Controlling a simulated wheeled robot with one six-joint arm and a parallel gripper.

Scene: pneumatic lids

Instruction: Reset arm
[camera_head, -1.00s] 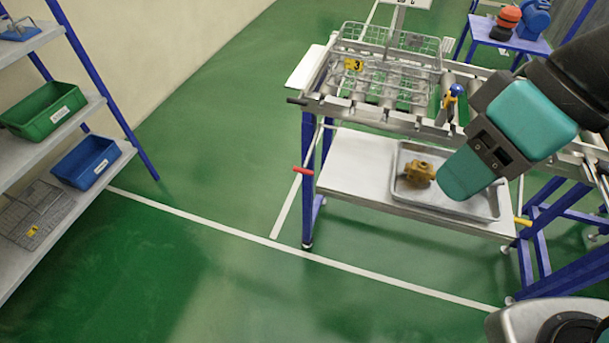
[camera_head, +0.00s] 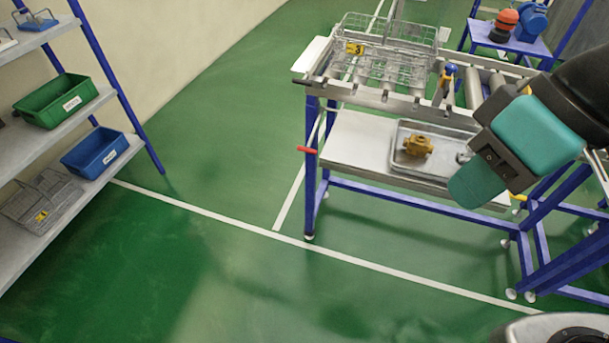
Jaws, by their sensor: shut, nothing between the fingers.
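My arm comes in from the right edge, with a black link, a teal housing and a dark block. At its end is my gripper (camera_head: 475,186), which appears as one teal rounded piece pointing down and left. It looks shut, and nothing shows held in it. It hangs in front of the right part of the work table, and in the picture it covers the near right corner of the metal tray (camera_head: 397,168). I cannot tell its exact distance from the tray.
In the tray lie a brass part (camera_head: 418,146) and a grey part (camera_head: 465,158). Wire baskets (camera_head: 375,62) sit on the roller table (camera_head: 345,92). A shelf at left holds a green bin (camera_head: 58,108), a blue bin (camera_head: 95,158) and wire baskets (camera_head: 42,205). The green floor (camera_head: 200,270) between is clear.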

